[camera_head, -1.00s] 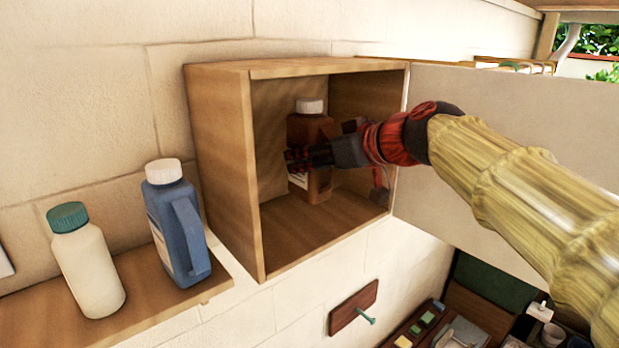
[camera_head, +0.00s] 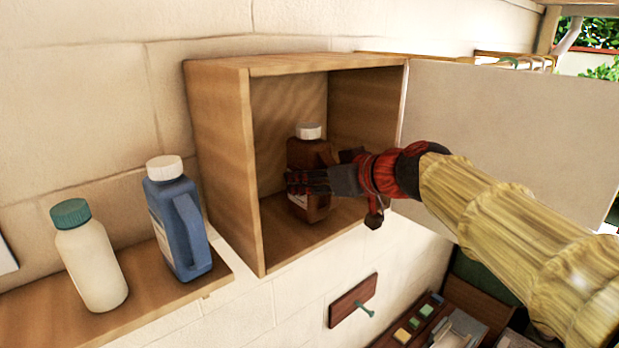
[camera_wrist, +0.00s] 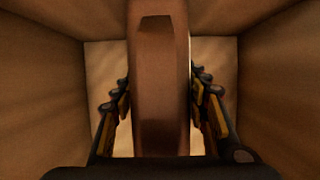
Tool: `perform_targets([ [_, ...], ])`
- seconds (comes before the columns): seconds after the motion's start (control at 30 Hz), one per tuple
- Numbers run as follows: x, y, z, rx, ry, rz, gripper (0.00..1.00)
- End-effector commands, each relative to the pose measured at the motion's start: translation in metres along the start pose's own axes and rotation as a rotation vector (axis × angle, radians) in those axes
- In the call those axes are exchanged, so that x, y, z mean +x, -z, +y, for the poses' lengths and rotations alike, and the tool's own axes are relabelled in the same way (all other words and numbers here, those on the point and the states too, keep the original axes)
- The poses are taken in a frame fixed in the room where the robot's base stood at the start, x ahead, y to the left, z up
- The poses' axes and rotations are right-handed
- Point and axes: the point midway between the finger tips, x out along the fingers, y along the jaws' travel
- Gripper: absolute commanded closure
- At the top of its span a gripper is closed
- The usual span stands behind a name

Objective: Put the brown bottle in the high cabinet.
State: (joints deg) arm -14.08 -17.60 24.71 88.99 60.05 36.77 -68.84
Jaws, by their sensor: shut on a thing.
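The brown bottle (camera_head: 309,155) with a white cap is upright inside the open wooden high cabinet (camera_head: 222,160), close to its floor. Whether its base touches the floor is hard to tell. My gripper (camera_head: 300,182) reaches in from the right and is shut on the bottle, hiding part of its middle. In the wrist view the bottle (camera_wrist: 160,80) stands between the two fingers (camera_wrist: 160,110), with the cabinet walls around it. The cabinet door (camera_head: 510,130) is swung open to the right, behind my arm.
A blue jug (camera_head: 180,220) with a white cap and a white bottle (camera_head: 90,265) with a green cap stand on a wooden shelf (camera_head: 150,315) left of the cabinet. A brown wall plaque with a peg (camera_head: 352,300) is below. A cluttered counter (camera_head: 440,325) is at lower right.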

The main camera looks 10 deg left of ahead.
Motion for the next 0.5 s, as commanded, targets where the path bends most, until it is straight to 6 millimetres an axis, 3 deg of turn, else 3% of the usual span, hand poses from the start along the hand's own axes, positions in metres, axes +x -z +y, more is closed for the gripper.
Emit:
perform_targets([
  [0.07, -0.0004, 0.0006, 0.0000, -0.002, -0.001, 0.005, 1.00],
  [0.1, 0.0012, -0.0025, 0.0001, 0.000, 0.000, -0.001, 0.55],
  [0.4, 0.0007, -0.0016, 0.0000, 0.000, 0.000, -0.001, 0.38],
  [0.5, 0.0007, -0.0015, 0.0000, 0.000, 0.000, -0.001, 0.37],
])
